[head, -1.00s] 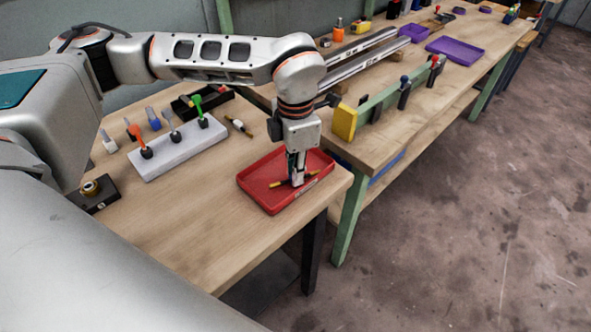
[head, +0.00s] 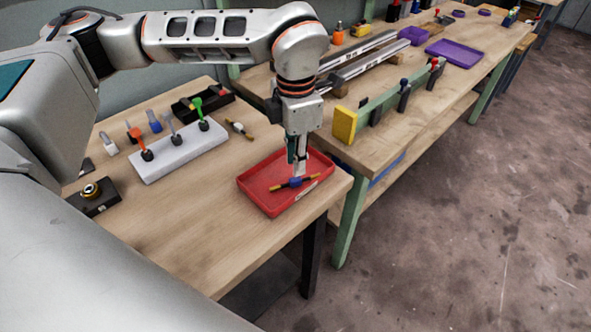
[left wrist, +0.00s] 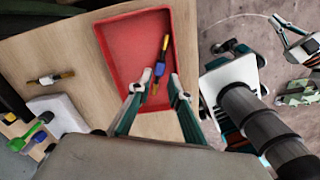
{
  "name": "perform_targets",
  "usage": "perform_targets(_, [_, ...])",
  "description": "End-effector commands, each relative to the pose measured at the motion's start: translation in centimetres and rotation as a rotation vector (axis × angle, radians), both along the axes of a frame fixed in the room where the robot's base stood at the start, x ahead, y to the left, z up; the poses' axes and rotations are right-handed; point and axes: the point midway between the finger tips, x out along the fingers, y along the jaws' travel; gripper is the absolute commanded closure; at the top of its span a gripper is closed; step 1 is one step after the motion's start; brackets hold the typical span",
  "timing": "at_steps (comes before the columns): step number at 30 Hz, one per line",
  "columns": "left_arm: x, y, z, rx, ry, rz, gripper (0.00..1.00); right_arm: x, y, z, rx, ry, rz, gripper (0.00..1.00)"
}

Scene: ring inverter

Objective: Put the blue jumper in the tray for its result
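The blue jumper (head: 296,183), a short rod with a blue middle and dark and yellow ends, lies on the floor of the red tray (head: 257,196). In the left wrist view the jumper (left wrist: 160,68) lies inside the red tray (left wrist: 118,70), beyond my fingertips. My left gripper (head: 297,172) points down over the tray, just above the jumper. In the left wrist view its two fingers (left wrist: 160,80) stand apart with nothing held between them. What looks like my right gripper (left wrist: 290,25) shows at the wrist view's right edge; its opening is unclear.
A white-banded jumper (head: 239,128) lies on the wooden bench behind the tray. A white block (head: 180,152) holds probes with orange, grey and green tops. A black box (head: 94,196) sits at left. A second bench with purple trays (head: 455,52) stands beyond a gap.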

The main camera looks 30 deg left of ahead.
Motion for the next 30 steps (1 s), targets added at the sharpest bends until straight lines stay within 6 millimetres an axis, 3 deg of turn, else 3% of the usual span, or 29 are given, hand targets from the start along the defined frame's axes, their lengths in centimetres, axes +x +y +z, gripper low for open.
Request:
perform_targets(6, [0.1, 0.0, 4.5, 0.001, -0.003, 0.001, 0.81, 0.1, 0.0, 0.2, 0.001, -0.002, 0.0, 1.0])
perform_targets(12, [0.0, 0.0, 6.7, 0.001, -0.001, 0.0, 0.81, 0.1, 0.0, 0.4, 0.0, -0.003, 0.0, 1.0])
perform_targets(30, [0.0, 0.0, 7.1, 0.001, 0.001, 0.0, 0.81, 0.2, 0.0, 0.5, 0.001, -0.006, 0.0, 1.0])
